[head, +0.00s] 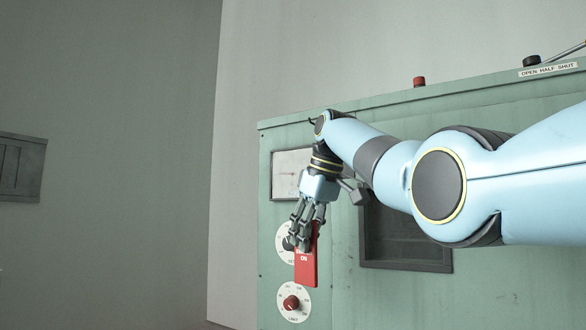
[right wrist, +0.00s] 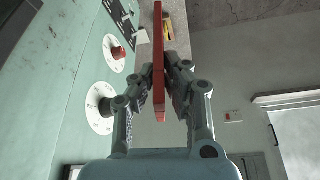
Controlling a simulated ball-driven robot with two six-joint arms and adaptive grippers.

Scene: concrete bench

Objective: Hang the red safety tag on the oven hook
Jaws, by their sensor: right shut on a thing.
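The red safety tag (head: 307,270) is a flat red plate with white lettering that reads "ON" in part. My right gripper (head: 303,238) is shut on its upper part and holds it upright, in front of the pale green oven (head: 400,300). In the right wrist view the tag (right wrist: 158,45) shows edge-on between the fingertips of my right gripper (right wrist: 160,80). It stands apart from the oven's front there. I cannot make out the oven hook in either view. My left gripper is not in view.
On the oven's front are a dial with a black knob (head: 286,243), partly hidden by the gripper, a red-knobbed dial (head: 291,303), a gauge (head: 285,165) and a dark window (head: 400,240). A red button (head: 419,82) sits on top. Open room lies left of the oven.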

